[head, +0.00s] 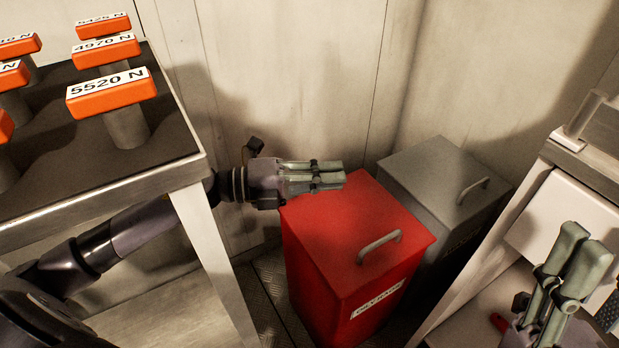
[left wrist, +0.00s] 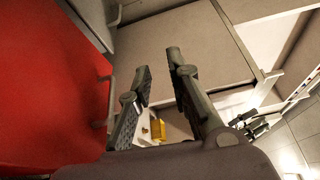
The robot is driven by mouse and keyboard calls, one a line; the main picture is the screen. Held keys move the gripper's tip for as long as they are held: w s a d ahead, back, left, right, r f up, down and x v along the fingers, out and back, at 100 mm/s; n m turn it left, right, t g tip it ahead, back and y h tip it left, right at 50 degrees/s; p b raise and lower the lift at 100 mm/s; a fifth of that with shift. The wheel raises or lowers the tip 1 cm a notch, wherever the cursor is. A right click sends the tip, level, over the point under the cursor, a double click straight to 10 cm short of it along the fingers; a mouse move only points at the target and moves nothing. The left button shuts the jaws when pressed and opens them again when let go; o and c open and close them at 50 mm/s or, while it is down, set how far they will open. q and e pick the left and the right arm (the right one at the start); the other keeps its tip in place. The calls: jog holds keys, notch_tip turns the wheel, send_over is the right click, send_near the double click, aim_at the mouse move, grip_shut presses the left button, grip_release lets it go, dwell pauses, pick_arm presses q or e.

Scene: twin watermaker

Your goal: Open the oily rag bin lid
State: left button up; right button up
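The oily rag bin (head: 340,255) is a red box with a flat lid (head: 335,225), a curved handle (head: 380,246) and a white label on its front. The lid is down. My left gripper (head: 343,172) reaches in from the left over the lid's back left part, away from the handle; I cannot tell whether it touches. In the left wrist view, the red bin (left wrist: 45,90) fills the left side, and my left gripper (left wrist: 158,62) has its fingers apart with nothing between them. My right gripper (head: 582,240) is at the lower right; its finger gap is unclear.
A grey lidded bin (head: 430,175) stands right behind the red one, near the wall. A table (head: 165,172) with orange-topped weights is at the left. A bench with a white drawer front (head: 565,215) is at the right. The space above the red lid's front is clear.

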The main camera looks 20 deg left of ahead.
pick_arm(q)
jog(key=shift+v, duration=1.85)
